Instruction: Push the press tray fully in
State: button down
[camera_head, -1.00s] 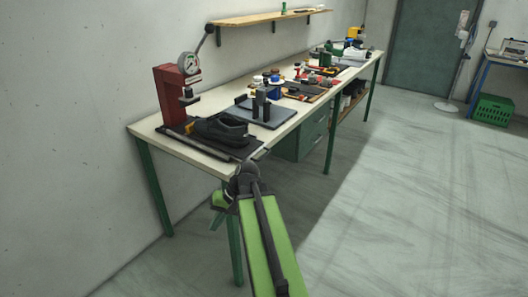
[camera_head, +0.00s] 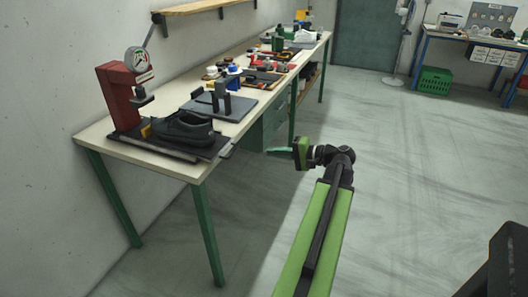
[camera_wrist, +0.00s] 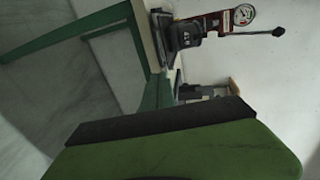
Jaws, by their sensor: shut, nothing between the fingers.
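The red press (camera_head: 120,98) with its round dial stands at the near left end of the workbench. Its dark press tray (camera_head: 205,149) lies on the bench top, sticking out in front of the press and bearing a black shoe (camera_head: 183,126). A small handle shows at the tray's right end, near the bench's front edge. My gripper (camera_head: 276,150) is shut and empty, right of the tray over the floor, apart from it and pointing left. In the wrist view the press (camera_wrist: 215,22) and shoe (camera_wrist: 186,38) appear turned sideways, beyond the green and black gripper parts.
The workbench (camera_head: 105,141) runs away along the wall, holding a dark plate with posts (camera_head: 222,105) and several tools. A wooden shelf (camera_head: 195,7) hangs above. Green drawers (camera_head: 272,118) sit beneath the bench. The floor to the right is clear up to a green crate (camera_head: 434,81).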

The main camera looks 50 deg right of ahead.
jog(key=b+x, duration=0.2)
jog(key=x, duration=1)
jog(key=shift+a, duration=0.15)
